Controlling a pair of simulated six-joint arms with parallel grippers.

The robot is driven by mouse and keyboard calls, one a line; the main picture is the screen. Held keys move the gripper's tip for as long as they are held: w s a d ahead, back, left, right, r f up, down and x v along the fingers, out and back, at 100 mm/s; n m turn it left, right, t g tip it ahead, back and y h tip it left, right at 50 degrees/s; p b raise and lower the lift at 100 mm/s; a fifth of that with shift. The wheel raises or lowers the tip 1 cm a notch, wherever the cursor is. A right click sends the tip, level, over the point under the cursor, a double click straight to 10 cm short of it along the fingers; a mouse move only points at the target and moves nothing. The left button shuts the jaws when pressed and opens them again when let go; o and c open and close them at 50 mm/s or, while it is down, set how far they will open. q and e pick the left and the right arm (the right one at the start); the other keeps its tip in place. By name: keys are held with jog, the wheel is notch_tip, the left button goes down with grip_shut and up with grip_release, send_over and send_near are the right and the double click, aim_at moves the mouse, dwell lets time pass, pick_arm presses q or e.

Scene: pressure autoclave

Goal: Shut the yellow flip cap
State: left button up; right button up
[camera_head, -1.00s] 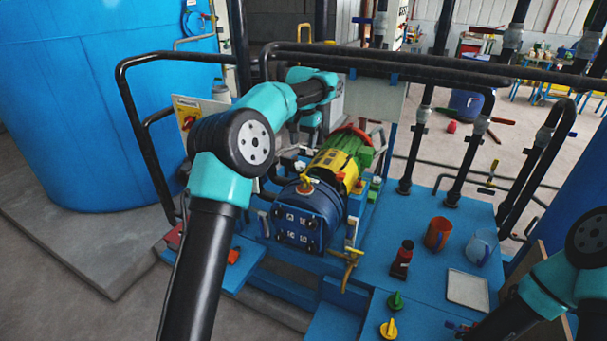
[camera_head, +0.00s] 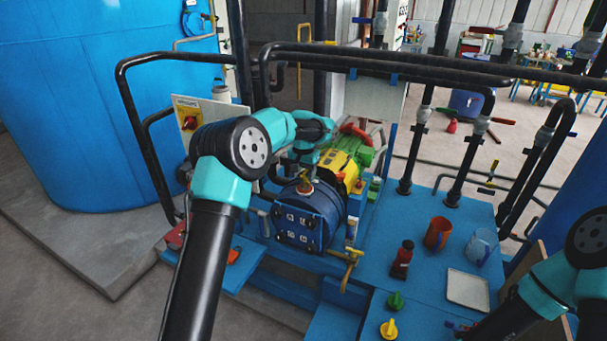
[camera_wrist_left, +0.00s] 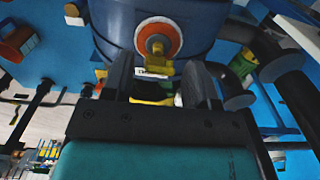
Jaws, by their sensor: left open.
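A yellow flip cap (camera_wrist_left: 156,69) shows in the left wrist view as a small flap with a pale label, just below a round port with an orange ring (camera_wrist_left: 172,27). The port's face is uncovered. Both are on a dark blue vessel (camera_wrist_left: 110,27); the head view shows this vessel (camera_head: 335,213) and a small yellow and orange fitting on its top (camera_head: 305,187). My left gripper (camera_wrist_left: 160,80) is open, its two dark fingers on either side of the flap; contact cannot be told. My right gripper is out of view.
Black pipe rails (camera_head: 400,62) cross behind and above the vessel. A yellow-handled valve (camera_head: 350,268) juts out at the vessel's front.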

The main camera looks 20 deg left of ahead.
pick_arm(q)
jog(key=c, duration=0.8)
jog(key=shift+c, duration=0.3)
jog(key=shift+s, duration=0.1)
jog(key=shift+s+a+f+t, duration=0.1)
jog(key=shift+s+f+t, duration=0.15)
jog(key=shift+t, duration=0.55)
jog(key=shift+s+a+f+t, duration=0.1)
jog(key=shift+s+f+t, duration=0.15)
jog(key=shift+t, duration=0.55)
jog(key=shift+s+a+f+t, duration=0.1)
jog(key=shift+s+f+t, duration=0.15)
jog(key=shift+t, duration=0.55)
jog(key=shift+s+d+f+t+h, duration=0.1)
jog(key=shift+d+f+t+h, duration=0.05)
jog(key=shift+t+h, duration=0.2)
jog(key=o, duration=0.9)
jog(key=shift+c, duration=0.2)
